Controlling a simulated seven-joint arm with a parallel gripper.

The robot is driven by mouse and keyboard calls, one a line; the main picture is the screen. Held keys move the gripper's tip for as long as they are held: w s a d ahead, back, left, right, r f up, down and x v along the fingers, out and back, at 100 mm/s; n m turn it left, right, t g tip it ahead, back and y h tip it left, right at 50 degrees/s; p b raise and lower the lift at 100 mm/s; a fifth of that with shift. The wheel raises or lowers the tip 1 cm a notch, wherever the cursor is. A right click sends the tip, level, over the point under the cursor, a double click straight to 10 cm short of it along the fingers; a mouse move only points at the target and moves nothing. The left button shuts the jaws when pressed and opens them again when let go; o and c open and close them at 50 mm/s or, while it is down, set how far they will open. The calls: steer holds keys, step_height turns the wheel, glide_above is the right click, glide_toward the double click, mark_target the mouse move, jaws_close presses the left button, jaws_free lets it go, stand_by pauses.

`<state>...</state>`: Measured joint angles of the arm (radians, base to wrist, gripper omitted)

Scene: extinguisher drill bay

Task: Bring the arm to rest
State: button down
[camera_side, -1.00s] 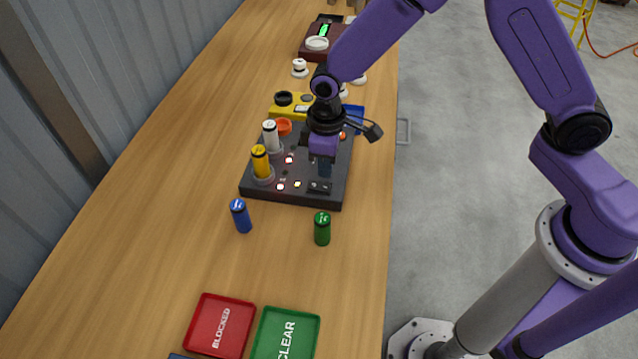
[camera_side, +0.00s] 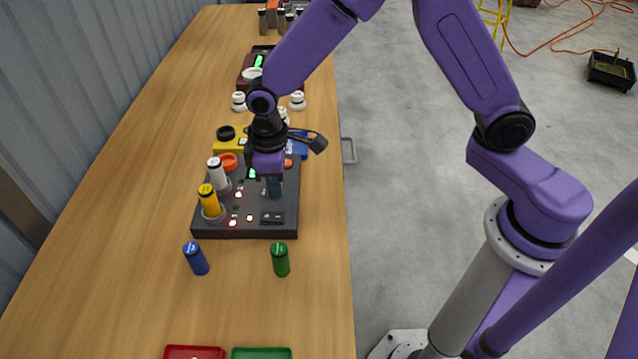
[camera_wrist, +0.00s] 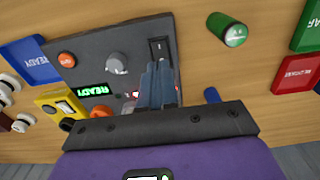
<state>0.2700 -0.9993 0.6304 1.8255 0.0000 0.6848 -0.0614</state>
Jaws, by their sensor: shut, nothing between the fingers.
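My gripper (camera_side: 273,192) is shut and empty, pointing down over the right part of the dark control box (camera_side: 225,228). In the wrist view its closed grey fingers (camera_wrist: 160,85) sit beside a black rocker switch (camera_wrist: 158,47), and I cannot tell whether they touch the box. The box also has a grey knob (camera_wrist: 117,62), an orange button (camera_wrist: 67,60) and a green lit READY display (camera_wrist: 98,90). A yellow cylinder (camera_side: 209,201) and a white cylinder (camera_side: 217,174) stand in round holders on its left side.
A blue cylinder (camera_side: 196,259) and a green cylinder (camera_side: 280,260) stand on the wooden table in front of the box. A red tray (camera_side: 193,353) and a green tray (camera_side: 262,353) lie at the near edge. A yellow unit (camera_side: 225,147) and white knobbed pieces (camera_side: 298,101) are behind.

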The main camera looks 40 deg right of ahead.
steer(key=s+d+r+n, duration=0.1)
steer(key=s+d+r, duration=0.3)
steer(key=s, duration=0.4)
steer(key=s+d+r+n, duration=0.1)
steer(key=s+d+r, duration=0.3)
steer(key=s+d, duration=0.3)
steer(key=s+d+r+n, duration=0.1)
steer(key=s+d+r, duration=0.3)
steer(key=s, duration=0.6)
steer(key=shift+d+n, duration=0.3)
steer(key=shift+d, duration=0.55)
